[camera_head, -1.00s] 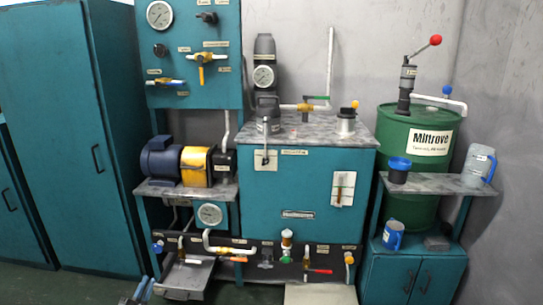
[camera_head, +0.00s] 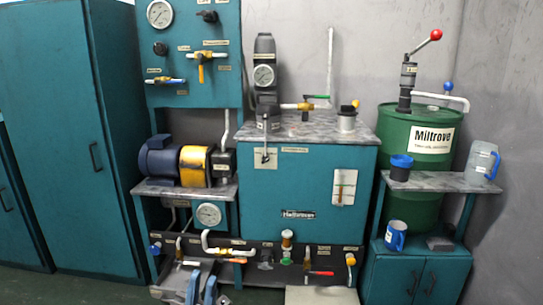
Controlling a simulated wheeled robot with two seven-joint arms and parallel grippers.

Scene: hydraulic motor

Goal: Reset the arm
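My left gripper (camera_head: 202,289) shows at the bottom edge, left of centre. Its two blue fingers stand apart with a gap between them, and I see nothing held in it. The rest of my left arm is out of the picture. My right gripper is not in view.
A teal hydraulic tank (camera_head: 308,220) stands in the middle, with pipe valves below it. A blue and yellow motor (camera_head: 160,163) sits left. A green drum (camera_head: 408,140) and a shelf (camera_head: 440,181) with jugs stand right. Teal cabinets (camera_head: 60,130) fill the left.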

